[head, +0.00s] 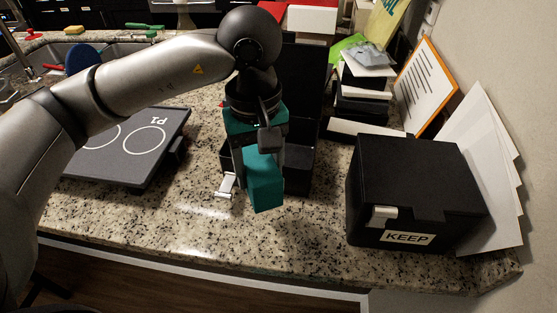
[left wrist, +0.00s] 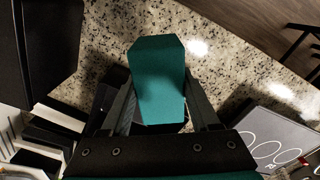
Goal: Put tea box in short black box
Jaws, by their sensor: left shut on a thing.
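The tea box is a teal carton (head: 264,187), upright in the head view; it also shows in the left wrist view (left wrist: 157,75). My left gripper (head: 259,160) is shut on it, with one finger on each side, and in the left wrist view the fingers (left wrist: 161,103) flank it. An open short black box (head: 299,172) stands on the counter behind and below the tea box, its lid (head: 304,85) raised at the back. The tea box and gripper hide part of this box and its inside. My right gripper is out of view.
A closed black box labelled KEEP (head: 412,185) stands at the right, beside leaning white papers (head: 480,160). A dark board with circles (head: 128,148) lies at the left. Stacked books (head: 362,100) stand behind. The granite counter (head: 200,240) is clear in front.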

